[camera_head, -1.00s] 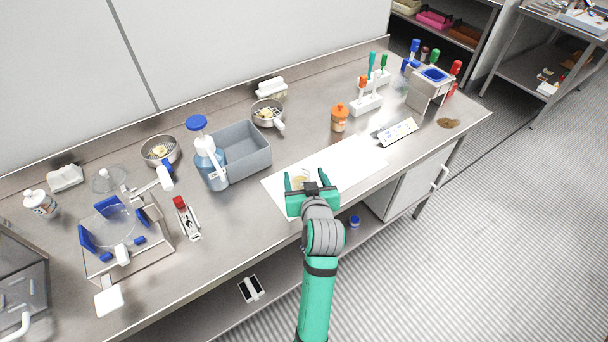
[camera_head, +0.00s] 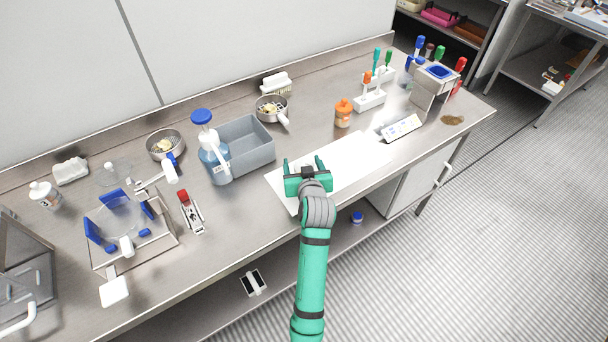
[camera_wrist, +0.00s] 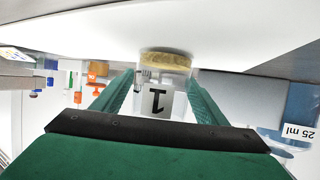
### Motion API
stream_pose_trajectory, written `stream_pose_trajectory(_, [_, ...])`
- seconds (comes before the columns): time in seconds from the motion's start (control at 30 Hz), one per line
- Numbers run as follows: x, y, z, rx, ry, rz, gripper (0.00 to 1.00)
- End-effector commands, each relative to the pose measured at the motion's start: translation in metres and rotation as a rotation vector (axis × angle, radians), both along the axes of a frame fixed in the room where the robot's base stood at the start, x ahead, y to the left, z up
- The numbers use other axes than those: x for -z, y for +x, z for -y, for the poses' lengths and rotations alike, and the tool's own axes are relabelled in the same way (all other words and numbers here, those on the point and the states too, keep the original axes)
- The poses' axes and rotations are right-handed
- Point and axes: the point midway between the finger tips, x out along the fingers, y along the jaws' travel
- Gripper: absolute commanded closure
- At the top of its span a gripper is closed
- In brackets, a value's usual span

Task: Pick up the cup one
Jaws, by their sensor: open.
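The cup (camera_wrist: 157,103) is small and clear, with a black 1 on its label and a yellowish layer at one end. It appears upside down in the wrist view, between the two green fingers. My gripper (camera_wrist: 162,78) is open, one finger on each side of the cup; I cannot tell whether they touch it.
A grey bin (camera_head: 247,150) and a blue-capped bottle (camera_head: 213,160) stand left of my gripper. An orange jar (camera_head: 343,114) and a tilted label card (camera_head: 400,128) are to the right. The sheet right of my gripper is clear.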

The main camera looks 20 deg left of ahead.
Motion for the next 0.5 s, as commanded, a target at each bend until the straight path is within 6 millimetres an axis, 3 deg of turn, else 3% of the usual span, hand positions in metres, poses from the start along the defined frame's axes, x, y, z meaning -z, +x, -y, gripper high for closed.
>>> stream_pose_trajectory(0.03, [0.0001, -0.0001, 0.0001, 0.0, 0.0, 0.0, 0.36])
stream_pose_trajectory(0.2, [0.0, -0.0003, 0.0001, 0.0, 0.0, 0.0, 0.76])
stream_pose_trajectory(0.5, [-0.0008, -0.0003, 0.0002, 0.0, 0.0, 0.0, 0.78])
